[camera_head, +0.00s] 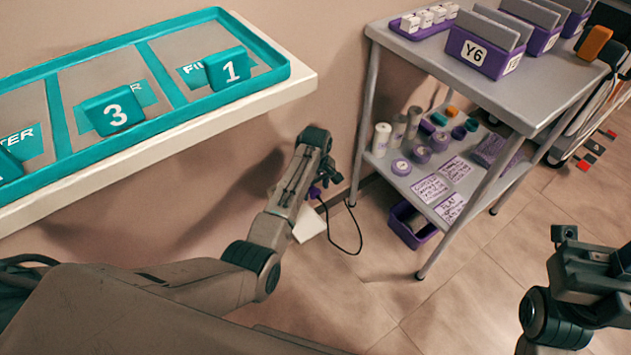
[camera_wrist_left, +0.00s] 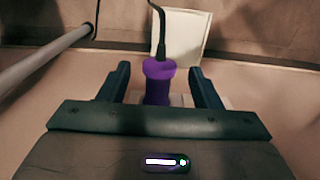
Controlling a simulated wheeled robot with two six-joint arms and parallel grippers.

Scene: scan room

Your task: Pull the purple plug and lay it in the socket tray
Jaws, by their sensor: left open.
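The purple plug (camera_wrist_left: 158,82) stands between the two spread fingers of my left gripper (camera_wrist_left: 160,76) in the left wrist view, with a gap on each side. A black cord runs from its far end. In the head view my left gripper (camera_head: 323,178) is low by the wall, and only a little of the plug (camera_head: 314,192) shows beside it. A white plate (camera_wrist_left: 178,38) lies behind the plug; it also shows in the head view (camera_head: 308,224). I cannot tell which container is the socket tray. My right arm's end (camera_head: 575,262) is at the right edge; its fingers are unclear.
A teal tray (camera_head: 277,72) with numbered tags sits on a white wall shelf (camera_head: 304,88) at upper left. A grey cart (camera_head: 545,95) stands right of my left gripper, with purple bins, bottles and jars. A purple bin (camera_head: 427,236) is beneath it. The middle floor is clear.

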